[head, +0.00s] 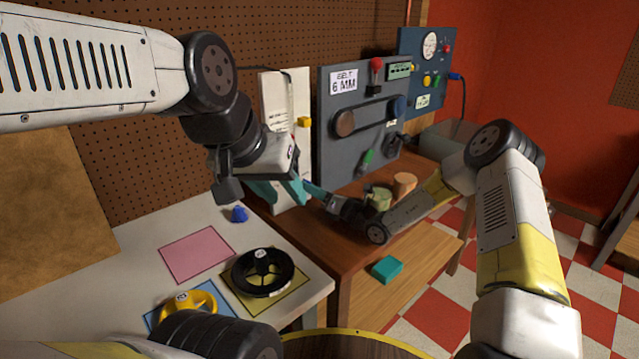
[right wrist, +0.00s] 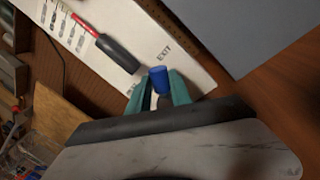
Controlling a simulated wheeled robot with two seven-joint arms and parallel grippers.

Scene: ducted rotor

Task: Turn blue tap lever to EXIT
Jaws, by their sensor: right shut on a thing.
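The white panel (head: 277,103) stands at the back of the bench. In the right wrist view the panel (right wrist: 187,62) carries the printed word EXIT. The blue tap lever (right wrist: 158,79) sits between the teal fingers of my right gripper (right wrist: 158,96), which is shut on it, just below that word. In the head view my right gripper (head: 311,189) reaches in from the right to the panel's lower part, and the lever is hidden there. My left gripper (head: 282,190) hangs in front of the panel, its teal fingers apart with nothing visible between them.
A grey board (head: 338,108) with a belt drive stands right of the panel. A teal block (head: 387,269) lies on the wooden bench. Both grippers are close together.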

